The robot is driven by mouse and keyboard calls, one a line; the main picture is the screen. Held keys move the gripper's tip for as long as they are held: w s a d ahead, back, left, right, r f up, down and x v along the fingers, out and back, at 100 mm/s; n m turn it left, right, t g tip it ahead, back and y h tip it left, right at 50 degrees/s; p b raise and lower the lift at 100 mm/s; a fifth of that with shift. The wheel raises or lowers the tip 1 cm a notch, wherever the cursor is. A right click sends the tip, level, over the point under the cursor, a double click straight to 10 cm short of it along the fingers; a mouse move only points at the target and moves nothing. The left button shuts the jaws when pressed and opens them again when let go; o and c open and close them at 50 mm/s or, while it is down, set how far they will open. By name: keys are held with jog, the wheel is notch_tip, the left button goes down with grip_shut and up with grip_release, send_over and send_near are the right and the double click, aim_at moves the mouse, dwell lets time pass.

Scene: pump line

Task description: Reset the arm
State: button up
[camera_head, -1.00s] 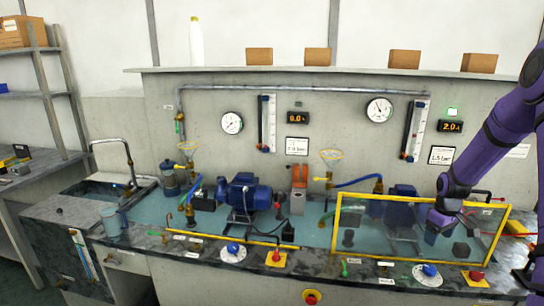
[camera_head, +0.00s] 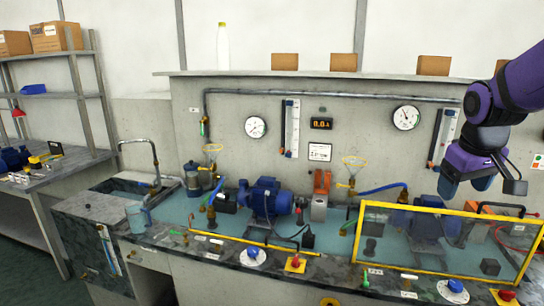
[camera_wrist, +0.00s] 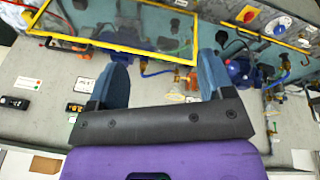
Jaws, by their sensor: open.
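My gripper (camera_head: 466,185) is at the right of the head view, on my purple arm, raised in front of the back wall panel and above the yellow-framed clear guard (camera_head: 450,240). In the wrist view my gripper (camera_wrist: 165,85) shows two blue fingers set wide apart with nothing between them. It is open and empty. The yellow-framed guard (camera_wrist: 130,25) also shows in the wrist view, beyond the fingers. The right-hand pump behind the guard is partly hidden.
A blue pump (camera_head: 265,198) stands mid-bench, with a sink (camera_head: 125,188) and a clear jug (camera_head: 138,218) to its left. Gauges (camera_head: 256,127) and flow tubes line the panel. A white bottle (camera_head: 223,47) and several brown boxes stand on the ledge. Shelving is far left.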

jog(key=s+a+r, duration=0.1)
jog(key=s+a, duration=0.1)
jog(key=s, duration=0.4)
jog(key=s+a+r+m+t+y, duration=0.1)
jog(key=s+a+r, duration=0.1)
jog(key=s, duration=0.4)
jog(key=s+a+r+t, duration=0.1)
jog(key=s+a, duration=0.3)
jog(key=s, duration=0.2)
jog(key=shift+a+r+y, duration=0.2)
jog(key=shift+a+y, duration=0.05)
jog(key=shift+y, duration=0.05)
